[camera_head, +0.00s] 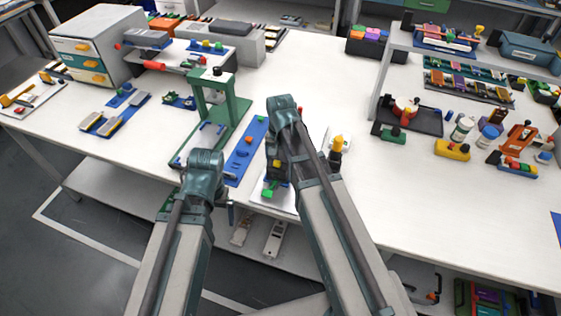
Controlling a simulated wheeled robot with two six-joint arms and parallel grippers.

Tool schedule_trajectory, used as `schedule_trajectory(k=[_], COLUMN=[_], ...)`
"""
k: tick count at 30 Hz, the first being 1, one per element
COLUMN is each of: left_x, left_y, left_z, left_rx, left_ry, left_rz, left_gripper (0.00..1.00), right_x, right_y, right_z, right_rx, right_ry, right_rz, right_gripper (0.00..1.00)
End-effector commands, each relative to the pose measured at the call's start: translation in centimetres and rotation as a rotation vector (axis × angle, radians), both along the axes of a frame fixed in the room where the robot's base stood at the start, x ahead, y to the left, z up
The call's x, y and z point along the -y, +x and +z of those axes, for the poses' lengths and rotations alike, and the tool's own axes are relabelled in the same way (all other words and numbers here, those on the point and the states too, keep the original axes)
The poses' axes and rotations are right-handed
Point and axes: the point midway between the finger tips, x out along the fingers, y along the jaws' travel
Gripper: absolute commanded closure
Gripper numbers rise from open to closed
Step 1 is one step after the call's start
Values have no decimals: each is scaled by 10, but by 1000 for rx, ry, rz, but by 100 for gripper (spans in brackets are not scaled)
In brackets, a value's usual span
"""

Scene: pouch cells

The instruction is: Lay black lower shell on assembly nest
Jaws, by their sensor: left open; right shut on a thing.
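My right gripper (274,160) points down over the front middle of the white table, mostly hidden behind its own wrist and forearm. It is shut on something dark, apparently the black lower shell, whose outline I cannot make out. Just below and in front of it is a small pale base with green and yellow parts (268,190) near the table's front edge. I cannot tell whether this is the assembly nest. My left gripper (222,210) is open at the table's front edge, largely hidden by its wrist.
A green press frame (240,108) stands behind my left wrist, with a blue plate (246,150) between the arms. A yellow-topped item (338,144) stands right of my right arm. Jars, a black tray (425,120) and a rack fill the right side. The back middle table is clear.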

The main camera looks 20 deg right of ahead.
Motion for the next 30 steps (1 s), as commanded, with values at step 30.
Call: schedule_trajectory(k=[30], left_x=[0], left_y=[0], left_z=[-18], left_rx=[0], left_ry=[0], left_rz=[0], left_gripper=[0], right_x=[0], right_y=[0], right_z=[-18], right_rx=[0], right_ry=[0], right_rz=[0], right_gripper=[78])
